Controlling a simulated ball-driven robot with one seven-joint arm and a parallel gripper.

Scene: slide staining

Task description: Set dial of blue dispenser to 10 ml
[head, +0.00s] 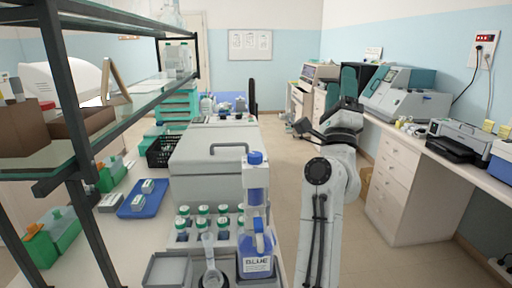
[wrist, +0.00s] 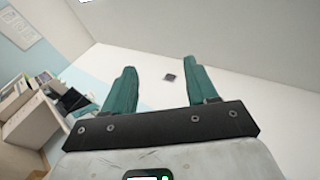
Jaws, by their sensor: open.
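The blue dispenser stands upright on the bench in the lower middle of the head view. It has a bottle (head: 257,262) labelled BLUE with blue liquid, a clear-and-blue upper column (head: 257,195) and a blue cap (head: 255,158). I cannot read a dial setting at this size. My gripper (wrist: 159,68) is open and empty in the wrist view, its two teal fingers apart and facing the ceiling and far wall. In the head view my raised arm stands right of the dispenser, apart from it. The dispenser is not in the wrist view.
Several green-capped bottles (head: 203,222) stand in a rack left of the dispenser. A large grey lidded box (head: 205,165) is behind them. A metal-framed glass shelf (head: 130,100) overhangs the bench at left. A side counter (head: 405,155) with instruments runs along the right; floor lies between.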

